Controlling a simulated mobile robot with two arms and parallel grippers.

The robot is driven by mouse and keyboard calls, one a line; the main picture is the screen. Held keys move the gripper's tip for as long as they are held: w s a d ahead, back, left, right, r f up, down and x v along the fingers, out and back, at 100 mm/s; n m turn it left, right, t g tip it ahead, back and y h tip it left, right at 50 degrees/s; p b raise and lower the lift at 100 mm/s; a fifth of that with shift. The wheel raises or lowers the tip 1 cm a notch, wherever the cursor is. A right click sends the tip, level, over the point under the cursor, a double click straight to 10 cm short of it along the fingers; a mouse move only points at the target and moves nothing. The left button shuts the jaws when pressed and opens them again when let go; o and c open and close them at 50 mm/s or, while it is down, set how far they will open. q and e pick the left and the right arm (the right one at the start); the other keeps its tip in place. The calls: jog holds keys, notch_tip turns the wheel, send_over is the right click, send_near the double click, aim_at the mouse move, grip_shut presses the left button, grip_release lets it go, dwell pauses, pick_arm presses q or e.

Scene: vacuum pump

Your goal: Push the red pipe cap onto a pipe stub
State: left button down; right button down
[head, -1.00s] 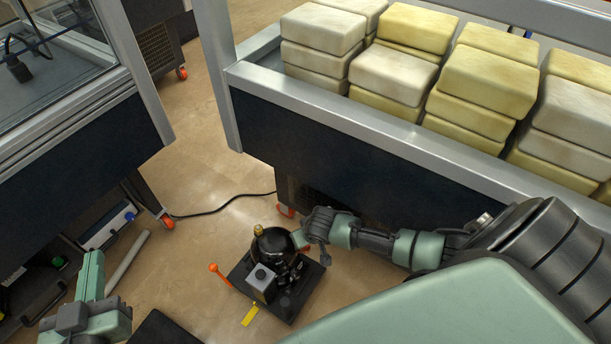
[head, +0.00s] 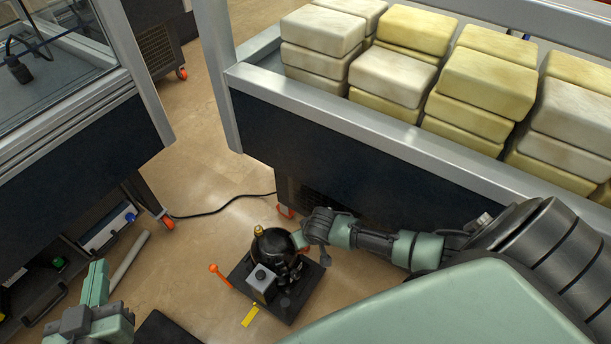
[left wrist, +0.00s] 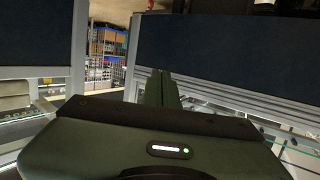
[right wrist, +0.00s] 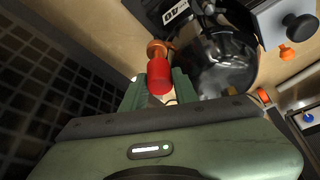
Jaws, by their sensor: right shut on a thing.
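The black vacuum pump (head: 272,245) stands on a dark base plate on the floor in the head view. My right gripper (head: 301,238) reaches its right side. In the right wrist view, my right gripper (right wrist: 160,88) is shut on the red pipe cap (right wrist: 159,76). A copper-coloured pipe stub (right wrist: 157,48) shows just beyond the cap, in line with it; I cannot tell whether they touch. The pump's round black body (right wrist: 222,62) is close on the right. My left gripper (head: 94,282) is at the lower left, away from the pump, its fingers together and empty.
A bench with stacked pale blocks (head: 400,75) stands behind the pump. A black cable (head: 225,203) crosses the floor. An orange-tipped lever (head: 214,269) and a yellow tag (head: 250,316) are at the pump's left. Dark grating (right wrist: 50,90) fills the right wrist view's left side.

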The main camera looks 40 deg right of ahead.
pick_arm(q)
jog(key=shift+s+f, duration=0.1)
dwell(0.6)
jog(key=shift+s+a+f+g, duration=0.1)
jog(key=shift+f+g, duration=0.2)
jog(key=shift+f, duration=0.1)
jog(key=shift+s+a+f, duration=0.1)
jog(key=shift+f, duration=0.1)
jog(key=shift+f, duration=0.1)
jog(key=shift+s+f+g, duration=0.2)
jog(key=shift+f+g, duration=0.05)
jog(key=shift+g, duration=0.15)
jog(key=shift+a, duration=0.1)
jog(key=shift+s+f+y+p, duration=0.15)
jog(key=shift+f+y+p, duration=0.15)
jog(key=shift+s+a+f+g, duration=0.15)
jog(key=shift+s+f+g, duration=0.05)
jog(key=shift+f+g, duration=0.15)
